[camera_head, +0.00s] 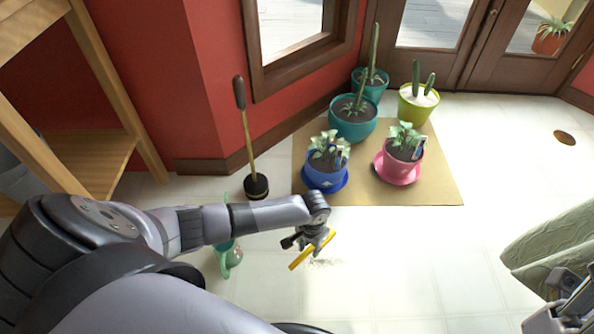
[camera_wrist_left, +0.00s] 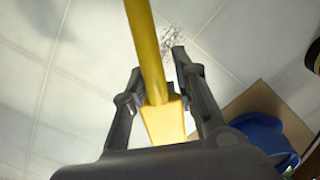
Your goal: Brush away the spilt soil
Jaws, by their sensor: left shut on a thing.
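My left gripper (camera_head: 317,241) is shut on a yellow brush (camera_head: 300,260), held low over the white floor and slanting down to the left. In the left wrist view the brush's yellow handle (camera_wrist_left: 147,45) runs between the two dark fingers (camera_wrist_left: 157,75). A thin scatter of dark spilt soil (camera_head: 327,263) lies on the floor close to the brush. The soil also shows in the left wrist view (camera_wrist_left: 171,42), beyond the fingertips. I cannot tell whether the brush touches the floor. Part of my right gripper (camera_head: 572,300) shows at the lower right edge; its fingers are unclear.
A tan mat (camera_head: 440,190) behind the soil bears several potted plants, including a blue pot (camera_head: 322,176) and a pink pot (camera_head: 400,167). Pale green cloth (camera_head: 550,245) is at right. Floor between is clear.

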